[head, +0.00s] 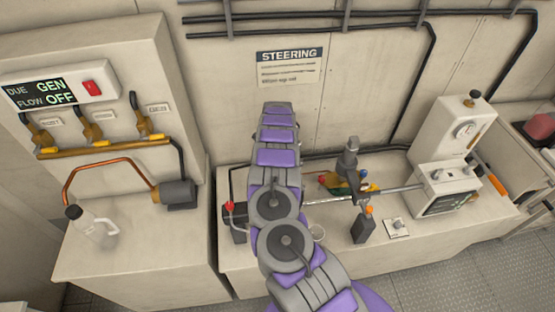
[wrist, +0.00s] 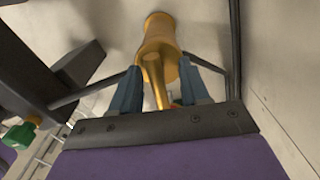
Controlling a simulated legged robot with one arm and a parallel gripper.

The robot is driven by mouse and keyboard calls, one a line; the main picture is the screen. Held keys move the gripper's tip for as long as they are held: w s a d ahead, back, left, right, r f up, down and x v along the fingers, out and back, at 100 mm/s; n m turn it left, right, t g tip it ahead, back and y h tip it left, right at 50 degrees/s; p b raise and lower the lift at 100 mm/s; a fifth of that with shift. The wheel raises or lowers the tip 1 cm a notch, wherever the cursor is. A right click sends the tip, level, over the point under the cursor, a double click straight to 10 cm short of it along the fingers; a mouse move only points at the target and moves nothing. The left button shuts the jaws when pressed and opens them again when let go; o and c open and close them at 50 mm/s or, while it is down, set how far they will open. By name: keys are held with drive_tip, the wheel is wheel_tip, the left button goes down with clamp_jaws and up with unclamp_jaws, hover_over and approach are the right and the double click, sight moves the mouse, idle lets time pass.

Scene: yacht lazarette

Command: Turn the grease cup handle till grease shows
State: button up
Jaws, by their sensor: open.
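In the wrist view, a brass cup-shaped body (wrist: 160,28), which looks like the grease cup, is ahead of my gripper near the pale wall. A narrower brass bar (wrist: 157,84), apparently its handle, runs from it towards me between the fingers. My gripper (wrist: 159,66) is open, with one blue-grey finger on each side of the bar. I cannot tell whether either finger touches it. No grease can be made out. In the head view my purple and grey arm reaches up the middle, and neither the gripper nor the cup can be made out there.
In the wrist view, dark grey blocks and a green knob (wrist: 19,135) are at the left. In the head view, a steering placard (head: 290,67) is on the wall, a white bottle (head: 92,228) on the left cabinet, and a white instrument box (head: 446,189) at right.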

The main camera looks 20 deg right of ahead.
wheel_tip(320, 180, up, 17)
drive_tip(key=shift+r, duration=0.15)
idle(0.5)
drive_tip(key=shift+o, duration=0.5)
drive_tip(key=shift+w, duration=0.1)
